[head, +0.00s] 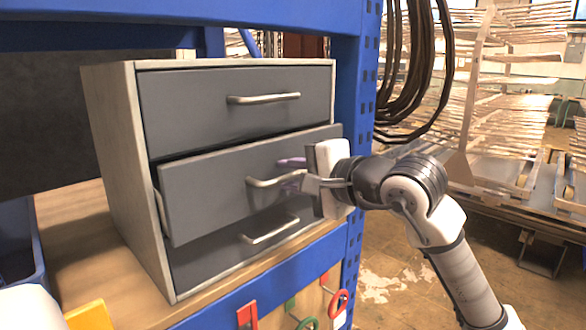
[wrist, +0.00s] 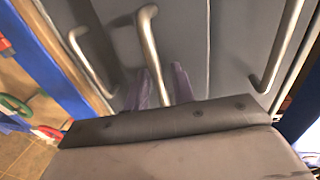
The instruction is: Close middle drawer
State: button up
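A grey drawer cabinet (head: 122,170) with a pale frame stands on a wooden shelf. Its middle drawer (head: 212,190) sticks partway out; the top drawer (head: 200,108) and bottom drawer (head: 205,258) sit flush. The middle drawer's metal handle (head: 265,183) also shows in the wrist view (wrist: 150,50). My gripper (head: 291,173) is at the right end of this handle. Its two purplish fingers (wrist: 157,88) stand apart, one on each side of the handle bar, with gaps visible. Whether they touch the bar is unclear. The palm hides part of the drawer front in the wrist view.
A blue rack post (head: 357,90) stands close right of the cabinet, with a blue beam above. A blue bin (head: 18,250) and a yellow object (head: 90,316) are at the lower left. Red and green hooked items (head: 308,322) hang below the shelf. Black cables hang behind.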

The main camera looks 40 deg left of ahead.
aim_at(278, 169)
jog(key=shift+a, duration=0.1)
grip_shut()
jog(key=shift+a, duration=0.1)
jog(key=x, duration=0.2)
jog(key=b+x, duration=0.1)
jog(key=shift+w+a+r, duration=0.15)
jog(key=shift+a+r, duration=0.1)
jog(key=shift+a, duration=0.25)
jog(key=shift+d+r, duration=0.1)
grip_release()
jog(key=shift+b, duration=0.3)
